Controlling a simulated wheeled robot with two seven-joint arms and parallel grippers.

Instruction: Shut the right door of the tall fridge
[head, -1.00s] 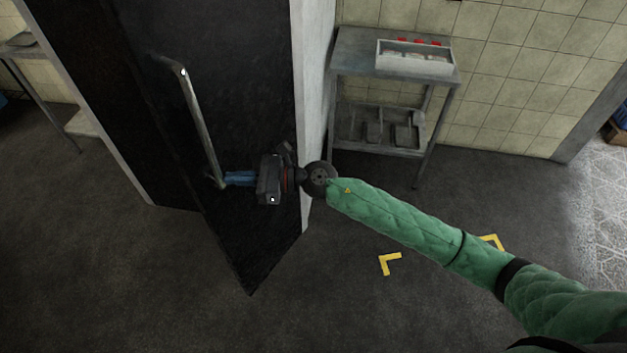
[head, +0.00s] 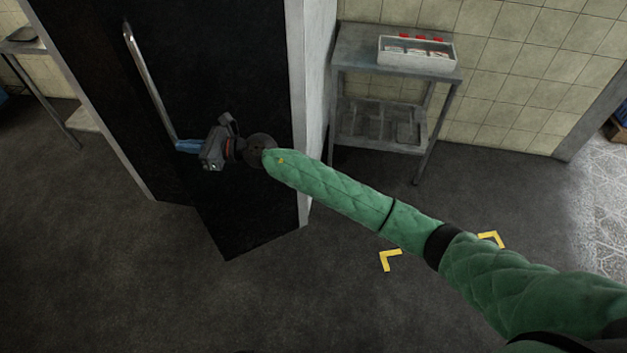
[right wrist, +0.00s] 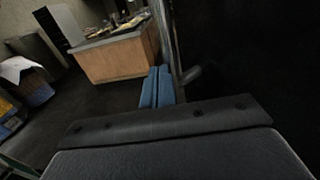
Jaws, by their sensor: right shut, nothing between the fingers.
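The tall fridge's right door (head: 255,200) is a black panel in the head view. It stands partly open, its lower corner jutting out in front of the fridge. Its long metal handle (head: 148,80) runs up near the free edge, and also shows in the right wrist view (right wrist: 168,35). My right gripper (head: 180,147) is in front of the door, with its blue fingers (right wrist: 157,88) shut together and empty. The fingertips are at the handle's lower end; I cannot tell whether they touch. My left gripper is not in view.
A metal side table (head: 345,60) with a white divided tray (head: 416,60) stands right of the fridge's pale side wall (head: 315,80). Yellow floor marks (head: 390,260) lie in front. The dark floor before the door is clear. The right wrist view shows a wooden counter (right wrist: 118,60).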

